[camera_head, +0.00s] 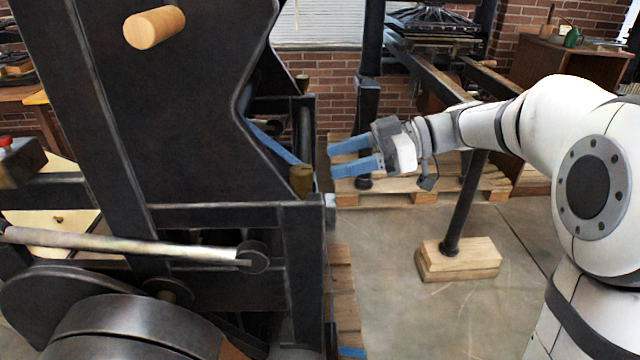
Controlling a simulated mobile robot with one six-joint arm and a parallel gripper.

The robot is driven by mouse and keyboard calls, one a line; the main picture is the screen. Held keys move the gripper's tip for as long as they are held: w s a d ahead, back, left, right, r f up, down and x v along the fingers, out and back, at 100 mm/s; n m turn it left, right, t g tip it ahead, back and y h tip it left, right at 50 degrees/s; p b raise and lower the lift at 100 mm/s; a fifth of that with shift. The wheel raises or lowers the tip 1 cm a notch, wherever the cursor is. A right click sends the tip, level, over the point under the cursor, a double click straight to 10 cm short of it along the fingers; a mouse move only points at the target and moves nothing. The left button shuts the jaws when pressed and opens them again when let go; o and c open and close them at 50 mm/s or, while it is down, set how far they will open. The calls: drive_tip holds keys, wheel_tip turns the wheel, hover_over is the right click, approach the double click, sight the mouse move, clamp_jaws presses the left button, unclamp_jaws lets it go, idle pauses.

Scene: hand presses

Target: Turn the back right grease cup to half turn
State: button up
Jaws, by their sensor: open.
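A short brass-coloured cup (302,180) stands upright on the right edge of the black press frame (180,110). A smaller, darker brownish cup (302,83) shows farther back on the same press. I cannot tell for sure which one is the back right grease cup, and no turn marking is readable. My gripper (334,160) has blue fingers, one above the other in the picture, pointing left. It is open and empty, just right of the nearer cup in the picture, with a gap between them.
A steel roller bar (130,245) and a dark wheel (130,330) lie at the near left. A wooden peg (154,27) sticks out of the press side. Wooden pallets and a post on a wood block (460,259) stand right. Concrete floor (400,300) is bare between.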

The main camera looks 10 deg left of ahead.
sight(310, 169)
drive_tip(key=a+f+y+b, duration=0.1)
drive_tip(key=a+b, duration=0.1)
drive_tip(key=b, duration=0.1)
drive_tip(key=s+a+y+b, duration=0.1)
drive_tip(key=b, duration=0.1)
drive_tip(key=s+a+f+y+b, duration=0.1)
drive_tip(key=a+b, duration=0.1)
drive_tip(key=b, duration=0.1)
drive_tip(key=shift+a+f+g+b, duration=0.3)
drive_tip(key=shift+a+f, duration=0.05)
